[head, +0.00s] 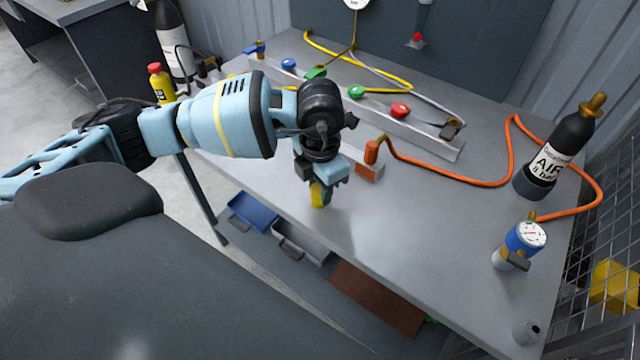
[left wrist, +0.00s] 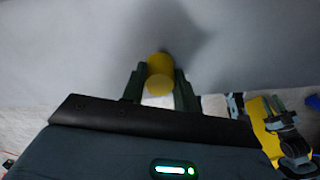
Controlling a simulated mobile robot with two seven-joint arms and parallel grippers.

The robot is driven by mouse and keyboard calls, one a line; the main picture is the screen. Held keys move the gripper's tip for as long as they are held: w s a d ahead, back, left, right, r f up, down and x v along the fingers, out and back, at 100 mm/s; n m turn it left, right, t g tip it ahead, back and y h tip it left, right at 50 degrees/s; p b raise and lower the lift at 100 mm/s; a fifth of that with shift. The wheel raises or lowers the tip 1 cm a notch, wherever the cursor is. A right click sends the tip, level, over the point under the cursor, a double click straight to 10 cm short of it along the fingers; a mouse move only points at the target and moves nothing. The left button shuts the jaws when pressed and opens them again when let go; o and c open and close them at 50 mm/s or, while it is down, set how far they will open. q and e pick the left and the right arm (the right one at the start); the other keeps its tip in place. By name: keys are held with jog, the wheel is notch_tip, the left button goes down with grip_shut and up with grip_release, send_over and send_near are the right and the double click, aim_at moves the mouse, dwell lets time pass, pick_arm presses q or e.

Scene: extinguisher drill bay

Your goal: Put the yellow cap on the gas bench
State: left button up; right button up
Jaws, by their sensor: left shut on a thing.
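The yellow cap (head: 318,195) is between the fingers of my left gripper (head: 322,188), over the front part of the gas bench (head: 420,240). In the left wrist view the cap (left wrist: 160,74) shows as a yellow round piece between the two dark fingers of the left gripper (left wrist: 160,82), which are shut on it. The grey bench top lies just beyond it there. I cannot tell whether the cap touches the bench top.
A valve rail with coloured knobs (head: 400,110) runs along the back. A blue gauge regulator (head: 520,243) stands at front right. The bench's middle front is clear.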

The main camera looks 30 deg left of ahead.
pick_arm(q)
jog(key=o, duration=0.9)
jog(key=shift+o, duration=0.2)
notch_tip(320, 180, up, 12)
jog(key=shift+p, duration=0.3)
jog(key=shift+r, duration=0.1)
